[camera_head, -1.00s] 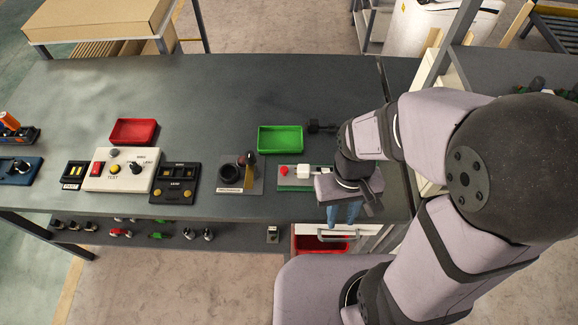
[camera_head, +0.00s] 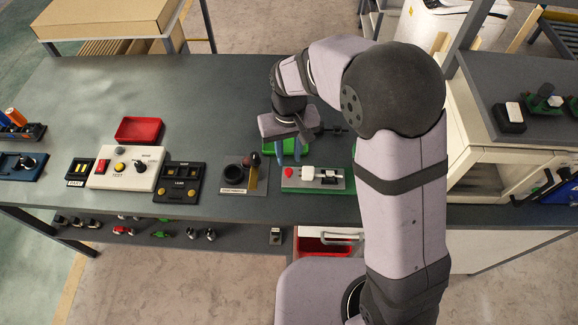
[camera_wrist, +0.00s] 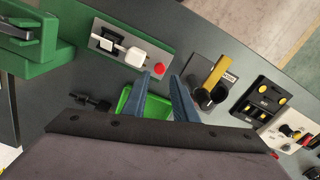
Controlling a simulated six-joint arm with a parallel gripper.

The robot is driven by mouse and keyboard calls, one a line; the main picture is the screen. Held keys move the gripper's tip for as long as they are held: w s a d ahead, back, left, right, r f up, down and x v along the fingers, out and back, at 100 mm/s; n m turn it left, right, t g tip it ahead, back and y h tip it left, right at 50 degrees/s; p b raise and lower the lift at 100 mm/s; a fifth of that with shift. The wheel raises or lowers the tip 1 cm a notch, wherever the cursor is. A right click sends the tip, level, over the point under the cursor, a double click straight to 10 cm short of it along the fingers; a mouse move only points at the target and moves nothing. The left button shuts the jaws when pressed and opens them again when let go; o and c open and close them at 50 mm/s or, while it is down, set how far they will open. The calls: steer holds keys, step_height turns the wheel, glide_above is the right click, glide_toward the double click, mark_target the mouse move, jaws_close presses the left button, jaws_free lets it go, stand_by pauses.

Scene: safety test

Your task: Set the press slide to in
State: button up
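The slide fixture is a grey-topped plate with a green edge (camera_head: 341,188) at the right of the bench. On it a white block (camera_head: 308,173) sits between a red knob (camera_head: 289,173) on the left and a dark and metal rail part (camera_head: 328,177) on the right. In the wrist view the white block (camera_wrist: 136,56) and red knob (camera_wrist: 159,69) also show. I cannot read any in or out marking. My gripper (camera_head: 288,159) is above the bench behind the fixture, over the green tray. Its blue fingers (camera_wrist: 161,77) are apart with nothing between them.
A green tray (camera_head: 272,151) lies under my gripper, with a black dumbbell-shaped part (camera_wrist: 91,102) beside it. A holder with a black cup and yellow piece (camera_head: 256,180) stands left of the fixture. Control panels (camera_head: 140,178) and a red tray (camera_head: 153,131) are farther left.

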mark_target(290, 171)
steer(key=shift+f+p, duration=0.75)
steer(key=shift+f, duration=2.65)
jaws_close()
steer(key=shift+d, duration=0.1)
